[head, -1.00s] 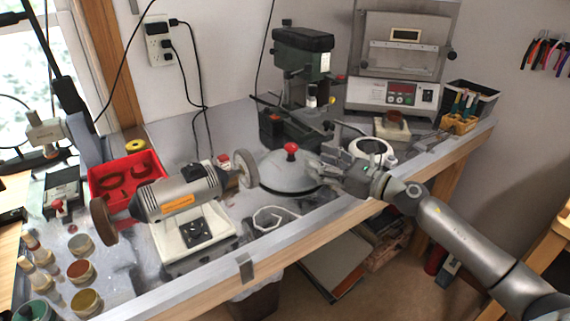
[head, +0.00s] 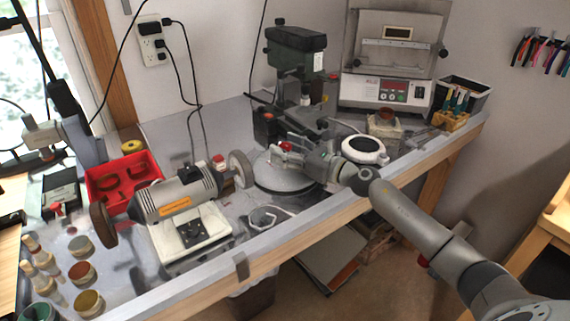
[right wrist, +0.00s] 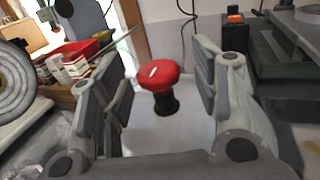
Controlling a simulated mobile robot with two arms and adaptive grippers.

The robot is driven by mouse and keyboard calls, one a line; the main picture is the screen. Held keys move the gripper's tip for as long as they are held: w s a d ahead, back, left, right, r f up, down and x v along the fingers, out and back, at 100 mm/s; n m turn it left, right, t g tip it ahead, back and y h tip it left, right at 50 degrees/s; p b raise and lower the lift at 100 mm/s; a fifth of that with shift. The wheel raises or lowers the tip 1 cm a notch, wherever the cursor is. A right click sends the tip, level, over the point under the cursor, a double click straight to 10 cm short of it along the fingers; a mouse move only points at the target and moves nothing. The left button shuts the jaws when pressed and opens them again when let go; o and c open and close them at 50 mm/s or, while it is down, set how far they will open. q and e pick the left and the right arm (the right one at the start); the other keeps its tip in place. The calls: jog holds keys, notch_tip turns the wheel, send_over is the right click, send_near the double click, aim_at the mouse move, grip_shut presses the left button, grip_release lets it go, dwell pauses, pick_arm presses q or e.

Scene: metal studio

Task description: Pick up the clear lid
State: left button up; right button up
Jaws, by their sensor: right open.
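The clear lid (head: 275,183) is a round, shallow dome that looks grey, with a red knob on a dark stem. It lies on the workbench, right of the bench grinder's wheel. My right gripper (head: 290,149) is at the knob, above the lid. In the right wrist view the red knob (right wrist: 159,76) stands upright between the two spread fingers of my right gripper (right wrist: 158,90), with gaps on both sides. The gripper is open and holds nothing. Its fingers hide part of the knob and lid in the head view. My left gripper is not in view.
The bench grinder (head: 178,198) stands close left of the lid. A green drill press (head: 296,60) is behind it. A white round dish (head: 364,146) lies beside my right arm.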

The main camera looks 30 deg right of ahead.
jog(key=shift+w, duration=0.2)
jog(key=shift+c, duration=0.4)
grip_shut()
jog(key=shift+r, duration=0.15)
